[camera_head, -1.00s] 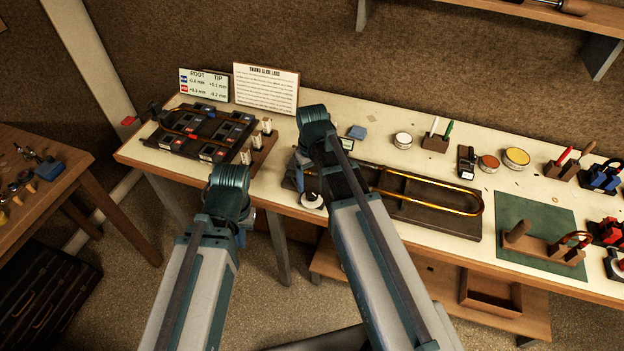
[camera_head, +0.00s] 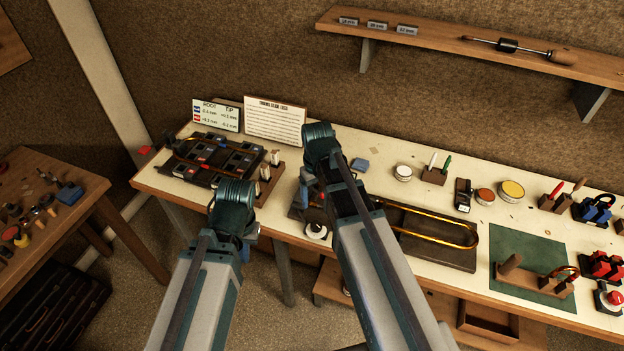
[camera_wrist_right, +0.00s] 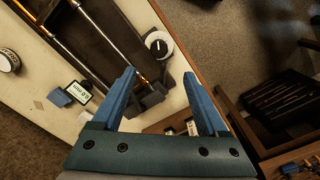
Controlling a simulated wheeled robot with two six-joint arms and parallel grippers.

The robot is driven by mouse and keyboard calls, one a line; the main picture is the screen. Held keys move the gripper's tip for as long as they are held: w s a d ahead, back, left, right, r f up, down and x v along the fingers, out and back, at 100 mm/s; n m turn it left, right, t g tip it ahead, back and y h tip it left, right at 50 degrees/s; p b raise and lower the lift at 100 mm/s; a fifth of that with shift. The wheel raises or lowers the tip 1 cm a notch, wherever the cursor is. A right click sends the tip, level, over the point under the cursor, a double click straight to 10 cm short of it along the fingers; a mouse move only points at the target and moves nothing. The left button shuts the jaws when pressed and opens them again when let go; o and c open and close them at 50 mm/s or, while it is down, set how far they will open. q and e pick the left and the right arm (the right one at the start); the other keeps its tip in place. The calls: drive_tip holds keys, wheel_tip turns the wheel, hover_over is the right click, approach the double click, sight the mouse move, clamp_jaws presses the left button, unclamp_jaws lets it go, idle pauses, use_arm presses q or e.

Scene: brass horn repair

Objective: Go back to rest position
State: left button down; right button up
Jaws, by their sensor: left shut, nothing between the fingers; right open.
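My left gripper (camera_head: 246,238) hangs at the end of the left arm, in front of the bench's front edge; its fingers are mostly hidden by the wrist, and it is shut and empty. My right arm reaches over the bench beside the dark tray with the long brass slide (camera_head: 440,224).
The workbench (camera_head: 400,150) carries a dark slotted fixture (camera_head: 215,160), two cards, small tins, a green mat (camera_head: 510,250) and red and blue tools. A side table (camera_head: 85,205) stands left. A wall shelf (camera_head: 430,35) is above. Floor lies open between side table and bench.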

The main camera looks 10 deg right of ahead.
drive_tip(key=s+a+f+b, duration=0.4)
drive_tip(key=s+a, duration=0.1)
drive_tip(key=s, duration=0.2)
drive_tip(key=s+a+f+h+b, duration=0.1)
drive_tip(key=s+a+f+b, duration=0.2)
drive_tip(key=s, duration=0.4)
drive_tip(key=shift+a+f+n+b, duration=0.4)
drive_tip(key=shift+a+f, duration=0.15)
drive_tip(key=shift+a, duration=0.4)
idle(0.6)
